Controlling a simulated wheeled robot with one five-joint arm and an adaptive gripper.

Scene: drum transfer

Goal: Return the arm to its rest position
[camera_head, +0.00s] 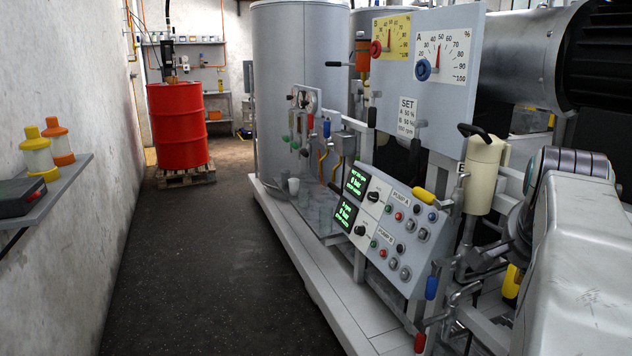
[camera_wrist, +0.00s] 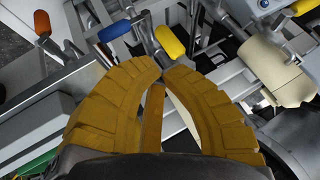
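My gripper (camera_wrist: 163,68) shows in the wrist view as curved, ribbed yellow fingers. The two large fingertips lean together and almost meet, with a narrower yellow piece between them lower down. I see no object held between them. Beyond the tips are a yellow-orange handle (camera_wrist: 169,41) and a blue handle (camera_wrist: 114,30); I cannot tell how far away they are. In the head view my pale arm (camera_head: 580,265) fills the lower right, close to the machine frame. The gripper is not clearly seen there.
A control panel (camera_head: 385,230) with levers and a cream canister (camera_head: 481,175) stand left of my arm. Gauge boards (camera_head: 440,50) rise above. The dark aisle floor (camera_head: 215,255) is clear. A red drum (camera_head: 179,125) stands on a pallet (camera_head: 186,176) at the back; a wall shelf (camera_head: 55,195) is left.

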